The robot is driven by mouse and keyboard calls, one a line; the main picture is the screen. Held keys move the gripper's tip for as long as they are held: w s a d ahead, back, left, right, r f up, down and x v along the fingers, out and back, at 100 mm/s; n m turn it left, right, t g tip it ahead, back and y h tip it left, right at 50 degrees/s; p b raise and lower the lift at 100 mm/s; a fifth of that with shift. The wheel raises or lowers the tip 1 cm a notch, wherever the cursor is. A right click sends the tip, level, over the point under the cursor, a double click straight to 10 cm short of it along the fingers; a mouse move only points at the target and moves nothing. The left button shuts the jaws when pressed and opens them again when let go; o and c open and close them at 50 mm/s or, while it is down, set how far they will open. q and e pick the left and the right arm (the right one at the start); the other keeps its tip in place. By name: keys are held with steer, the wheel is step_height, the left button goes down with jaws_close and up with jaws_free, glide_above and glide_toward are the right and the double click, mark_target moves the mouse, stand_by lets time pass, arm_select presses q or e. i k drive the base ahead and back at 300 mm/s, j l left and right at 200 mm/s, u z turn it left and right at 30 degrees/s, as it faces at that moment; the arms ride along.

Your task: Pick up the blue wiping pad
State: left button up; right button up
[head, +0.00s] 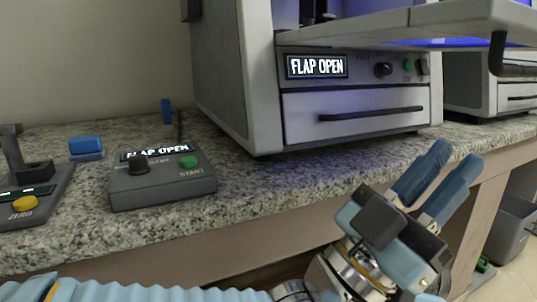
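A small blue block that looks like the wiping pad (86,146) lies on the speckled counter at the left, behind the gap between two grey control boxes. Its top is darker blue than its lower edge. My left gripper (452,158) is at the lower right, in front of the counter's front edge and far to the right of the pad. Its two blue fingers stand apart with nothing seen between them. My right gripper is not in view.
A grey control box (163,184) with a knob and green button stands right of the pad. Another box (35,196) with a yellow button stands left. A large machine (355,105) reading "FLAP OPEN" has its flap (440,20) out. A small upright blue item (166,110) stands behind.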

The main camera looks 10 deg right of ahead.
mark_target(86, 149)
steer(key=k, duration=1)
